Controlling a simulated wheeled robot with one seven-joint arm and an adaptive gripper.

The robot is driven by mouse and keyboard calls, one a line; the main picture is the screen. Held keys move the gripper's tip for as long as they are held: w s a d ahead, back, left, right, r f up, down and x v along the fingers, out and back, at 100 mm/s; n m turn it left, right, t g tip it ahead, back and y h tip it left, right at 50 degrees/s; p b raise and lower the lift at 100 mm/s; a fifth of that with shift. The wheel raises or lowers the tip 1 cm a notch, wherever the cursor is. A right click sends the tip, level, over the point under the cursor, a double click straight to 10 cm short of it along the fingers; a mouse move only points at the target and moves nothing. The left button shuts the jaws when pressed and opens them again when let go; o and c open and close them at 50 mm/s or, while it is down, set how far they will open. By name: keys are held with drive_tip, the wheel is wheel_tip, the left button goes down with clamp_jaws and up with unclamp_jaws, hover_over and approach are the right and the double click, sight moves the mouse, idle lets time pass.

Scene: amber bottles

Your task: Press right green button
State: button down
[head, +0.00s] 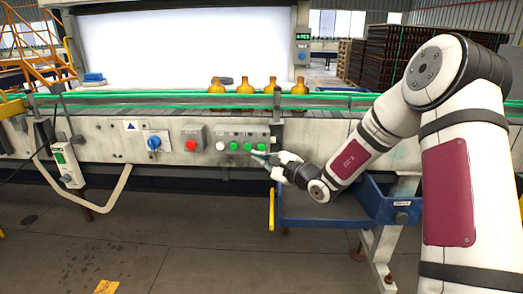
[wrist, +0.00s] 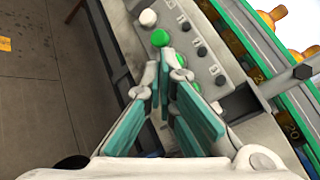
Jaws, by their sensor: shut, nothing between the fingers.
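A grey control panel (head: 240,134) on the conveyor's front carries a white button (head: 220,146) and a row of green buttons. The right green button (head: 261,147) is at the row's right end, just above my fingertips. My gripper (head: 259,155) is shut and empty, with its fingertips close to the panel. In the wrist view the fingertips (wrist: 166,60) overlap the button row, below the left green button (wrist: 160,37). The lower green buttons are partly hidden by the fingers there. I cannot tell whether the fingertips touch a button.
A red button box (head: 191,138) and a blue rotary switch (head: 154,143) are left of the panel. Amber bottles (head: 245,86) stand on the conveyor behind green guide rails (head: 150,94). A blue tray-like frame (head: 340,207) lies under my arm. The floor in front is open.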

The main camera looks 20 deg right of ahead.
drive_tip(key=shift+w+d+b, duration=0.25)
drive_tip(key=shift+w+d, duration=0.1)
drive_tip(key=shift+w, duration=0.55)
drive_tip(key=shift+w+d+b, duration=0.25)
drive_tip(key=shift+w+d, duration=0.05)
drive_tip(key=shift+w, duration=0.6)
drive_tip(key=shift+w+d, duration=0.1)
drive_tip(key=shift+w, duration=0.3)
drive_tip(key=shift+w+d+b, duration=0.15)
drive_tip(key=shift+w+b, duration=0.3)
drive_tip(key=shift+b, duration=0.05)
idle(0.7)
drive_tip(key=shift+s, duration=0.2)
drive_tip(key=shift+s+a, duration=0.25)
drive_tip(key=shift+s, duration=0.4)
drive_tip(key=shift+s+a, duration=0.25)
drive_tip(key=shift+s, duration=0.55)
drive_tip(key=shift+s+a, duration=0.3)
drive_tip(key=shift+s, duration=0.5)
drive_tip(key=shift+s+a, duration=0.25)
drive_tip(key=shift+s, duration=0.55)
